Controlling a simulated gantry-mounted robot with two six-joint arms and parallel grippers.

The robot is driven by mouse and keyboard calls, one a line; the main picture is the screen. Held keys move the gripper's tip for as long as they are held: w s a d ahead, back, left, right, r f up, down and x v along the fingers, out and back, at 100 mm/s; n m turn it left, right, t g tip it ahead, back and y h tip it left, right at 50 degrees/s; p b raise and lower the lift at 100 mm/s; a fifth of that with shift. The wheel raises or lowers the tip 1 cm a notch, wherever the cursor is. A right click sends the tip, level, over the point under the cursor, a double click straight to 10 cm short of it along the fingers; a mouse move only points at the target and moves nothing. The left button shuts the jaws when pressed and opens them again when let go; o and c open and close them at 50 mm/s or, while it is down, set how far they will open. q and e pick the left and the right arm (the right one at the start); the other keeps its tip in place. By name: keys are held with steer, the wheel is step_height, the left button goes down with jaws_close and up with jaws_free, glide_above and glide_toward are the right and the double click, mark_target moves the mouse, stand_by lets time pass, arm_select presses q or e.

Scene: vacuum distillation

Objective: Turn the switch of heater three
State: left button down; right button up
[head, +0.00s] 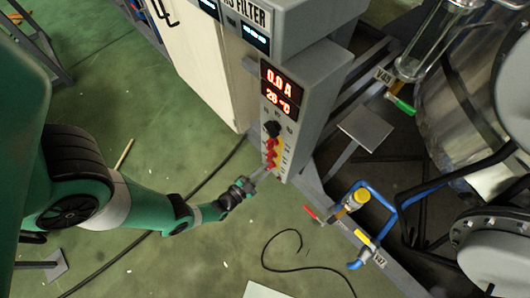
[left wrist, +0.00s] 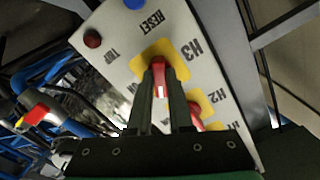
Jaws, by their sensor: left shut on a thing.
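The heater three switch is a red handle (left wrist: 159,78) on a yellow plate marked H3 (left wrist: 189,52) in the left wrist view. My left gripper (left wrist: 160,68) is shut on this handle, with one dark finger on each side of it. The H1 switch is hidden in the left wrist view.
The panel display (head: 280,88) reads 0.0 A and 26 °C. A blue RESET button (left wrist: 134,3) and a dark red TRIP lamp (left wrist: 92,39) are near H3. Blue pipework with a yellow valve (head: 358,197) stands to the right. Black cable (head: 285,268) lies on the green floor.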

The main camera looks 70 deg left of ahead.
arm_select(q)
steer(key=n, duration=0.6)
stand_by(0.5)
steer(key=c, duration=0.8)
jaws_free()
steer(key=shift+w, duration=0.1)
